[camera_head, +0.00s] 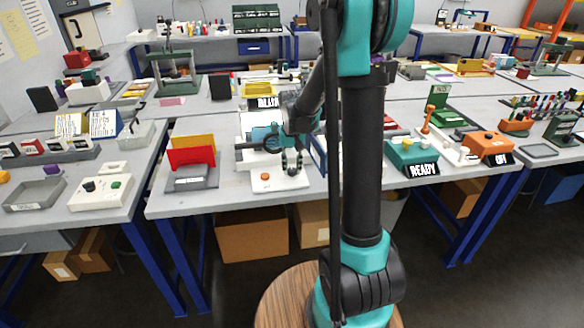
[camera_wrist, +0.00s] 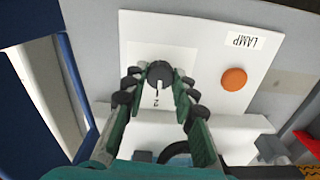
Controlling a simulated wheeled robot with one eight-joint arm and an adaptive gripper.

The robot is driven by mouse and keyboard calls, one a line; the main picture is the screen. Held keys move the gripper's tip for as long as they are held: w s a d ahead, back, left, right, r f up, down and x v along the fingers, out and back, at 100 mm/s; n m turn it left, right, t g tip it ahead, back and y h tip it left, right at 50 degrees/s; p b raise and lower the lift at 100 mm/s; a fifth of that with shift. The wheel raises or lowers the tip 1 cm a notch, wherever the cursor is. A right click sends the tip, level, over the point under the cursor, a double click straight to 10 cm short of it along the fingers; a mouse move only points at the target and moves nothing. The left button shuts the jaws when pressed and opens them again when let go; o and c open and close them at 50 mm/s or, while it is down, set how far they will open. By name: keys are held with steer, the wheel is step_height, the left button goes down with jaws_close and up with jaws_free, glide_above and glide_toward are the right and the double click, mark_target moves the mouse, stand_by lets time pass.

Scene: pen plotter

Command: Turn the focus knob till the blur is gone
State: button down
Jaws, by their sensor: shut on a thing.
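A dark round knob (camera_wrist: 160,72) with a white pointer line sits on a white panel (camera_wrist: 205,40). A digit 2 is printed just below it in the wrist view, and the pointer runs toward that digit. My gripper (camera_wrist: 160,75) is shut on the knob, one finger on each side. In the head view my gripper (camera_head: 291,166) is over the white panel (camera_head: 285,183) at the bench's front edge, and the knob is hidden there.
An orange button (camera_wrist: 233,79) and a LAMP label (camera_wrist: 241,40) are close to the gripper on the same panel. A grey holder with red and yellow sheets (camera_head: 192,155) stands to the left. A teal READY box (camera_head: 412,155) stands to the right.

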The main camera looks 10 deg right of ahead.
mark_target(292, 170)
steer(key=shift+m, duration=0.5)
steer(key=c, duration=1.2)
jaws_free()
steer(key=shift+r, duration=0.1)
step_height(292, 170, up, 12)
steer(key=s+d+f+t, duration=0.1)
steer(key=s+f, duration=0.3)
steer(key=s, duration=0.3)
steer(key=s+d+f+n+t, duration=0.1)
steer(key=s+f, duration=0.3)
steer(key=s, duration=0.4)
steer(key=s+d+f+n+t, duration=0.1)
steer(key=s+d+f+t, duration=0.1)
steer(key=s+f, duration=0.2)
steer(key=s, duration=0.3)
steer(key=shift+s+f, duration=0.2)
steer(key=shift+f, duration=0.05)
steer(key=shift+w+r, duration=0.1)
